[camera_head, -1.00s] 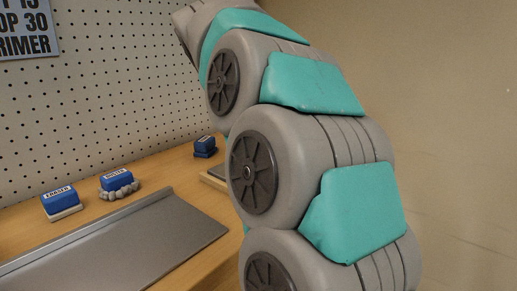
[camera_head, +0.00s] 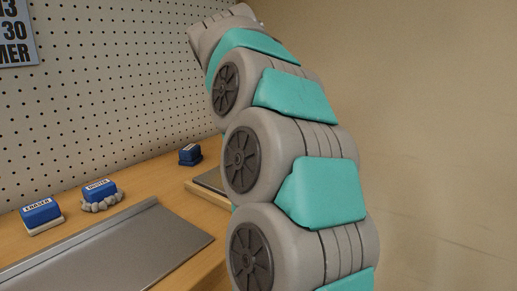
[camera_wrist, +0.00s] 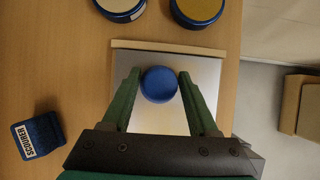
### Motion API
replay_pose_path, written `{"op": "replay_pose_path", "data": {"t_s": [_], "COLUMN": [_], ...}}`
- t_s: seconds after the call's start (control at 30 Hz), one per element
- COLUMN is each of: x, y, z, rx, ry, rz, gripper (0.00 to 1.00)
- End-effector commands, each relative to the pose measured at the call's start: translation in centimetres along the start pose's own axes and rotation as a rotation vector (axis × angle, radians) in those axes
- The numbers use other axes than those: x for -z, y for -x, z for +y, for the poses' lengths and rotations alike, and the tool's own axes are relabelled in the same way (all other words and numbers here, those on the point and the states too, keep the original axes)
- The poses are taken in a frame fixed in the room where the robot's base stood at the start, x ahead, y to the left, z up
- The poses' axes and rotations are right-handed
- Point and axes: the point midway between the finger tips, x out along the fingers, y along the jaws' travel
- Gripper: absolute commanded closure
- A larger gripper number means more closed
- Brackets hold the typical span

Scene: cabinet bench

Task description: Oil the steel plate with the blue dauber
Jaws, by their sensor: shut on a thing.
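My gripper (camera_wrist: 160,88) has its two green fingers shut on the round blue dauber (camera_wrist: 159,84), seen from above in the wrist view. The dauber is over the steel plate (camera_wrist: 207,75), a shiny grey sheet with a pale wooden strip along its far edge. I cannot tell whether the dauber's underside touches the plate. In the head view my arm hides the gripper and the dauber, and only a corner of what looks like this plate (camera_head: 212,179) shows on its wooden base.
Two round blue-rimmed tins, one pale (camera_wrist: 120,7) and one tan (camera_wrist: 198,9), stand beyond the plate. A blue scourer block (camera_wrist: 38,137) lies left of it. Eraser (camera_head: 41,214) and duster (camera_head: 100,193) blocks stand behind a grey metal tray (camera_head: 120,250). A pegboard wall (camera_head: 110,90) closes the back.

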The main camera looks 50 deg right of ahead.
Motion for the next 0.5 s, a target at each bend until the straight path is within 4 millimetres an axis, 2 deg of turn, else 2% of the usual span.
{"op": "replay_pose_path", "data": {"t_s": [0.27, 0.5], "x": [-0.8, -2.4], "y": [-0.5, -1.4], "z": [0.0, -0.1], "rx": [0.0, 0.001], "ry": [0.0, -0.001], "rz": [0.001, 0.001], "gripper": [1.0, 1.0]}}
